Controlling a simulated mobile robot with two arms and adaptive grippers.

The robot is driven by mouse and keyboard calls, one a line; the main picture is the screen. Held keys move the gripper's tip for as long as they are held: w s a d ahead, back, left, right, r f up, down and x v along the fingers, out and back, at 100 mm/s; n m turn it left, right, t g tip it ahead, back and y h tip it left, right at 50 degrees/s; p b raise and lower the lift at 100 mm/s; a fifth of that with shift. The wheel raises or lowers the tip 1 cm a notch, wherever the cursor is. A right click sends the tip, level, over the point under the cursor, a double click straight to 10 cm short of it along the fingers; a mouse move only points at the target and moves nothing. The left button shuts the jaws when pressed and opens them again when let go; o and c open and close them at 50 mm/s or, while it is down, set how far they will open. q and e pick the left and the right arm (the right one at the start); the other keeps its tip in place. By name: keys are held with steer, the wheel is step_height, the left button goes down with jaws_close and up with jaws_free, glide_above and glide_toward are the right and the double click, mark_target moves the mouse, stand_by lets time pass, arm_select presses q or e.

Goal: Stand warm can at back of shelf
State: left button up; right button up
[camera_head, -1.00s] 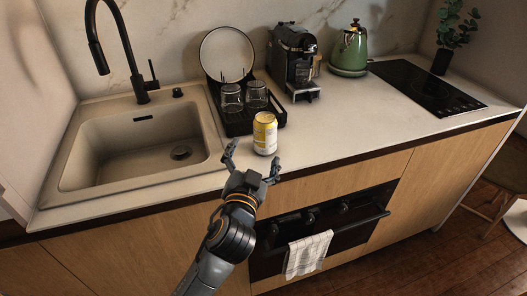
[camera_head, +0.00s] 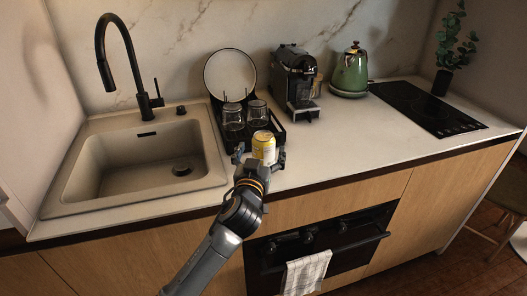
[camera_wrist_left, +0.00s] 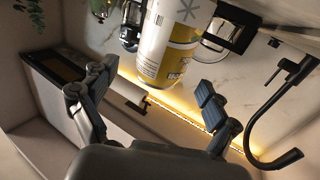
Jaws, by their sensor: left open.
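A yellow and white can (camera_head: 263,147) stands upright on the counter in front of the black dish rack. My left gripper (camera_head: 259,158) is at the can, with one finger on each side of it, and hides its lower part. In the left wrist view the can (camera_wrist_left: 167,45) shows large between the spread fingers of the left gripper (camera_wrist_left: 150,108). The fingers are open, and gaps show between them and the can. No shelf shows in these views. My right gripper is not in view.
The black dish rack (camera_head: 283,133) with upturned glasses (camera_head: 233,117) and a round plate (camera_head: 230,74) is just behind the can. The sink (camera_head: 140,160) is left. A coffee machine (camera_head: 295,80), green kettle (camera_head: 351,71) and hob (camera_head: 425,107) are right. The front counter right of the can is clear.

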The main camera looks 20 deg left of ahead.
arm_select(q)
steer(key=w, duration=0.4)
steer(key=shift+w+a+f+p, duration=0.2)
steer(key=shift+a+f+p, duration=0.1)
steer(key=shift+p, duration=0.1)
steer(key=c, duration=1.4)
steer(key=shift+r, duration=0.1)
steer(key=c, duration=0.3)
steer(key=shift+r, duration=0.1)
